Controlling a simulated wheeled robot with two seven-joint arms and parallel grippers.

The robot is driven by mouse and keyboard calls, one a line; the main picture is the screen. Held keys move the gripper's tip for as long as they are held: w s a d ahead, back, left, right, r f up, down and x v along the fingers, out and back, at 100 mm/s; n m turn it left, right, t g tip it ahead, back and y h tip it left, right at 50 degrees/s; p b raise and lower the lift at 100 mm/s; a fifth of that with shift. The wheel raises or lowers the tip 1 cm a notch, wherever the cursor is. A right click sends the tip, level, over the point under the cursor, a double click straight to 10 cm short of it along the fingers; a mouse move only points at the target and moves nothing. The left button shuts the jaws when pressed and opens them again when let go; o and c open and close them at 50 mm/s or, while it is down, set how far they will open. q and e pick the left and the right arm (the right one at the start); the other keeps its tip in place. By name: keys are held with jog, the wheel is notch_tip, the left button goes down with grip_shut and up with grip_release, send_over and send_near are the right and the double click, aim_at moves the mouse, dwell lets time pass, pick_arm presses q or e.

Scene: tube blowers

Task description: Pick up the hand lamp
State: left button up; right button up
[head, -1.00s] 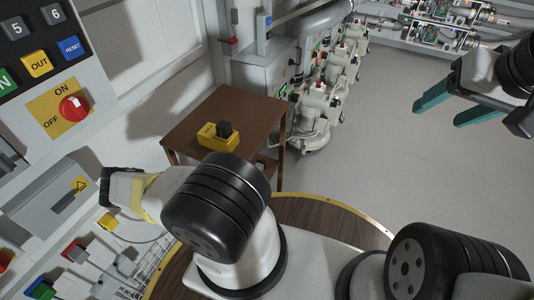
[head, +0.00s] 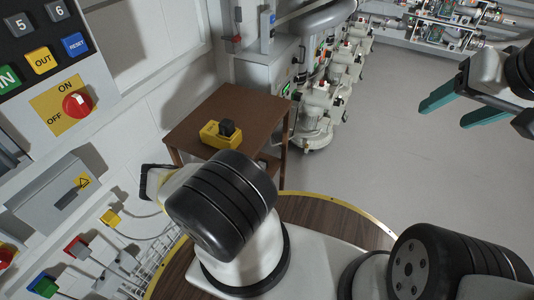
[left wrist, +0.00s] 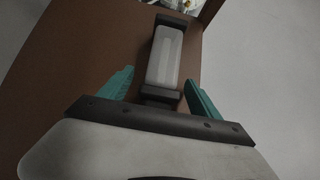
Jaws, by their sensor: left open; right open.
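In the left wrist view, a pale, long object with dark ends, seemingly the hand lamp (left wrist: 165,56), lies on a brown surface. The teal fingers of my left gripper (left wrist: 160,78) are open on either side of its near end. I cannot tell whether they touch it. I cannot make out the pale object there. My right gripper (head: 445,110) is open and empty above the floor at the right.
A brown table (head: 190,125) carries a yellow box with a black top (head: 213,137) in the head view. A control panel with a red knob (head: 77,103) and a grey box (head: 45,195) are at the left. Floor (head: 400,160) at the right is clear.

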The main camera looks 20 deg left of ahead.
pick_arm(q)
grip_shut()
jog(key=shift+r, duration=0.25)
